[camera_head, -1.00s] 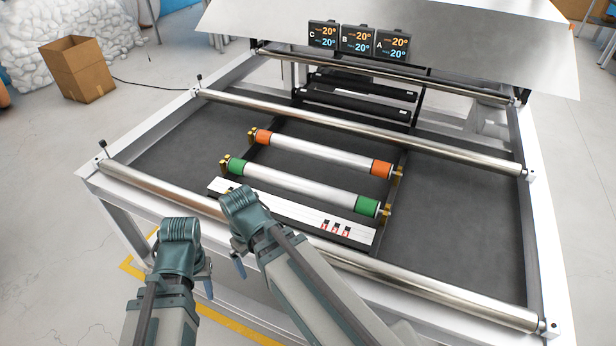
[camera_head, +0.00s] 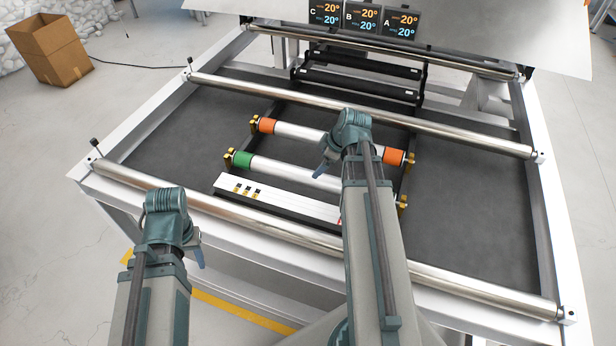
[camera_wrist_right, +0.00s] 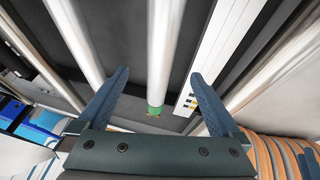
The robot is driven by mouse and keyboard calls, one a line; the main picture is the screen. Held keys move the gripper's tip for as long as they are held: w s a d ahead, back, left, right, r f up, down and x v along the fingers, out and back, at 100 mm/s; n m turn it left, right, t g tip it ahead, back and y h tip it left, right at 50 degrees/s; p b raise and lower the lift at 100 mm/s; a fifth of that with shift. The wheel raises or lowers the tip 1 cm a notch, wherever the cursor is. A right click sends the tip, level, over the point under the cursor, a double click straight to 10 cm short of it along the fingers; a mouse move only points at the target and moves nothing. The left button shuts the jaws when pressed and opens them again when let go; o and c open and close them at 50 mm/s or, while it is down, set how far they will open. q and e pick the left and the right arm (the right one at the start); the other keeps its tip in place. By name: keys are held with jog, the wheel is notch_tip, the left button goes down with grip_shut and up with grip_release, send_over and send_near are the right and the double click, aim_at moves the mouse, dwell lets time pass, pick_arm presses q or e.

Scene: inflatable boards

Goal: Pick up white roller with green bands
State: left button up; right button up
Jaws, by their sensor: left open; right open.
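The white roller with green bands (camera_head: 293,171) lies across the near part of the black frame in the head view. Its left green band (camera_head: 241,160) shows; its right end is hidden behind my right arm. My right gripper (camera_head: 328,165) is open above the roller, with one blue finger visible there. In the right wrist view the white roller (camera_wrist_right: 163,50) with a green band at its end runs between the two open fingers (camera_wrist_right: 158,76), and nothing is held. My left gripper (camera_head: 192,252) is open and empty in front of the table's near edge.
A white roller with orange bands (camera_head: 300,132) lies parallel, just behind. A white marked plate (camera_head: 275,200) lies in front of the green-banded roller. Long metal bars (camera_head: 440,138) cross the table. Displays (camera_head: 362,18) stand at the back.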

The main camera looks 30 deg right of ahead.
aim_at(308, 178)
jog(key=shift+b+x, duration=3.85)
jog(key=shift+x, duration=0.5)
jog(key=b+x, duration=0.5)
jog(key=shift+a+f, duration=0.1)
jog(key=shift+f, duration=0.1)
jog(key=shift+r, duration=0.1)
grip_shut()
